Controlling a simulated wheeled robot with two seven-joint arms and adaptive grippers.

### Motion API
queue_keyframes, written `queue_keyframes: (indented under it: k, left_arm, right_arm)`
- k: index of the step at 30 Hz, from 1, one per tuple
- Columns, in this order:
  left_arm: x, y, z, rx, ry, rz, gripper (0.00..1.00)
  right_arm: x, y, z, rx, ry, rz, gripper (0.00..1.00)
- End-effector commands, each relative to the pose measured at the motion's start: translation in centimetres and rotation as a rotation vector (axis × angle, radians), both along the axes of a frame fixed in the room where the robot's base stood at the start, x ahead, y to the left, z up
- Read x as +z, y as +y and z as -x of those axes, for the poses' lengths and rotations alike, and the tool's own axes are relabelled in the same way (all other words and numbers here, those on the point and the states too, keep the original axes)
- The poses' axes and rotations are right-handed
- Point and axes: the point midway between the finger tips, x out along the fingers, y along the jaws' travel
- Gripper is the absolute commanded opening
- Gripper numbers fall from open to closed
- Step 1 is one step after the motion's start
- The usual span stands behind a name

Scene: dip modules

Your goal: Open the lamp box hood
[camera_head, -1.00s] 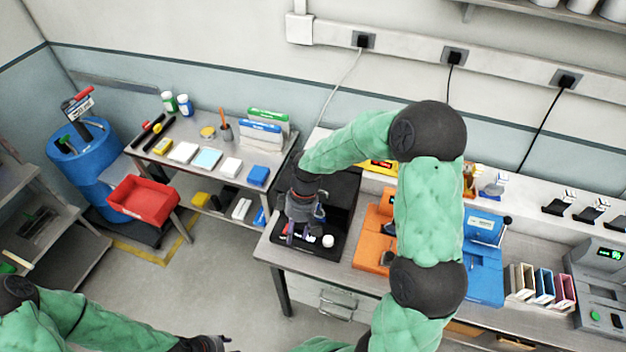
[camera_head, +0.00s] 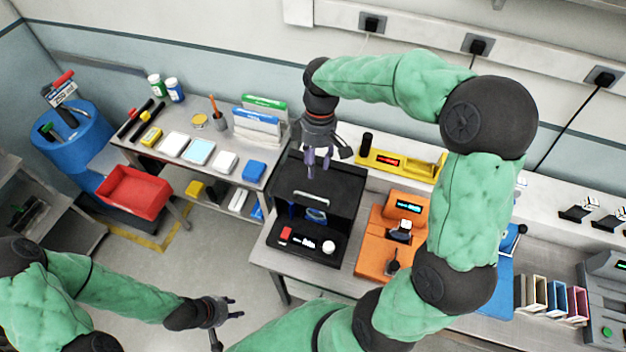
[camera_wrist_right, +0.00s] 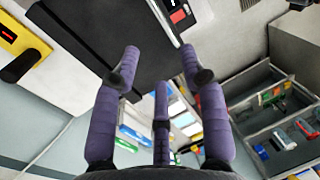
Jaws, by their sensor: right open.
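The black lamp box (camera_head: 330,243) stands on the grey bench in the head view. Its front panel has a red switch (camera_head: 286,233), a small display and a white knob (camera_head: 328,247). Its dark hood (camera_head: 343,188) has a pale handle bar (camera_head: 311,198). A dark gap with a bluish item shows below the handle; I cannot tell how far the hood is raised. My right gripper (camera_head: 318,165) is open and empty, above the hood, behind the handle. Its purple fingers (camera_wrist_right: 160,62) are spread beside the black box in the wrist view. My left gripper (camera_head: 232,308) is open and empty, low over the floor.
An orange device (camera_head: 377,262) stands close to the right of the box, with a yellow device (camera_head: 400,167) behind it. A side table (camera_head: 185,140) with bottles, boxes and pads stands to the left. A red bin (camera_head: 133,192) and blue drum are further left.

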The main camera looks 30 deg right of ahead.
Motion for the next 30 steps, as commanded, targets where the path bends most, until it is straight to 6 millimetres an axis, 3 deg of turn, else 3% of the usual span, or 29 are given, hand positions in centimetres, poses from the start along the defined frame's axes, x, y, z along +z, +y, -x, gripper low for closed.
queue_keyframes:
  k: [15, 21, 30]
  left_arm:
    - [0.0, 0.0, 0.0, 0.0, 0.0, 0.0, 0.4]
    - [0.1, 0.0, 0.0, 0.0, 0.0, 0.0, 0.4]
    - [0.0, 0.0, 0.0, 0.0, 0.0, 0.0, 0.4]
  right_arm:
    - [-8.2, 1.2, 1.2, -0.001, 0.005, -0.001, 0.44]
    - [-9.6, 1.5, 1.3, 0.0, 0.001, 0.0, 0.44]
    - [-9.8, 1.5, 1.3, -0.001, 0.002, 0.0, 0.44]
